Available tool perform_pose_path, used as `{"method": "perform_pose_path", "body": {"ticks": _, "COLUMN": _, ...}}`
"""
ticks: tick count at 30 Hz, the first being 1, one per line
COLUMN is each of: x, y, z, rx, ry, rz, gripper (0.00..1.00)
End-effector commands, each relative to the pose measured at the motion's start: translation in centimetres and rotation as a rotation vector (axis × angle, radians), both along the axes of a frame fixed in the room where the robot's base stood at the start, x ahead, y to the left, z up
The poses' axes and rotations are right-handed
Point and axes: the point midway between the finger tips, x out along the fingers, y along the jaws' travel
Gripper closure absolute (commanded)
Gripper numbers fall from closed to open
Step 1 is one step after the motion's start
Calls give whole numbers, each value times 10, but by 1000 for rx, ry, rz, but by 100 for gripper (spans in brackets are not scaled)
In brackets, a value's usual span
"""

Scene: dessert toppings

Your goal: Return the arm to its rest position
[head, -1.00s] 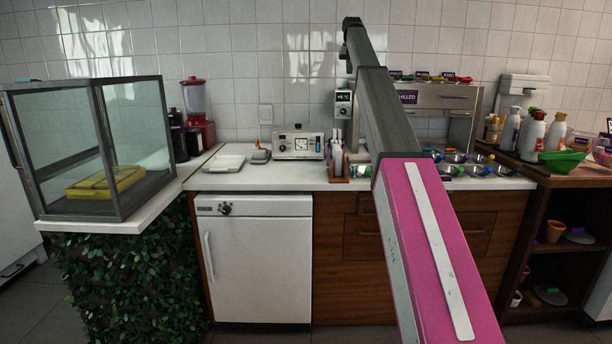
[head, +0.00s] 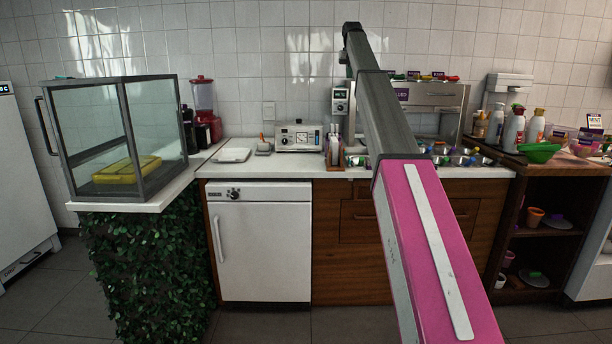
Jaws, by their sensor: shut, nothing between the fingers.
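My arm crosses the right half of the head view. Its pink link (head: 428,250) rises from the bottom edge, and a dark grey link (head: 395,115) runs on from it, up and away. The far end of the arm (head: 351,27) stands high in front of the tiled wall, with a small dark part (head: 344,57) below it. I cannot make out my gripper or its fingers. No held object shows at the arm's end.
A counter (head: 255,167) runs along the wall, with a white fridge (head: 262,250) below. A glass case (head: 130,130) with a yellow tray (head: 125,171) stands left. Bottles (head: 514,130) and a green bowl (head: 540,152) stand right. Grey floor (head: 270,325) lies clear in front.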

Motion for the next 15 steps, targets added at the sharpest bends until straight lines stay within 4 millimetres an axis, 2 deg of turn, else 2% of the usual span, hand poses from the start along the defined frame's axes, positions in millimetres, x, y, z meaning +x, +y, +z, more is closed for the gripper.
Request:
{"method": "perform_pose_path", "body": {"ticks": 8, "x": -14, "y": 0, "z": -55, "rx": 0, "ry": 8, "rz": 0, "gripper": 100}}
{"method": "perform_pose_path", "body": {"ticks": 11, "x": -21, "y": 0, "z": -82, "rx": 0, "ry": 11, "rz": 0, "gripper": 100}}
{"method": "perform_pose_path", "body": {"ticks": 15, "x": -35, "y": 0, "z": -131, "rx": 0, "ry": 18, "rz": 0, "gripper": 100}}
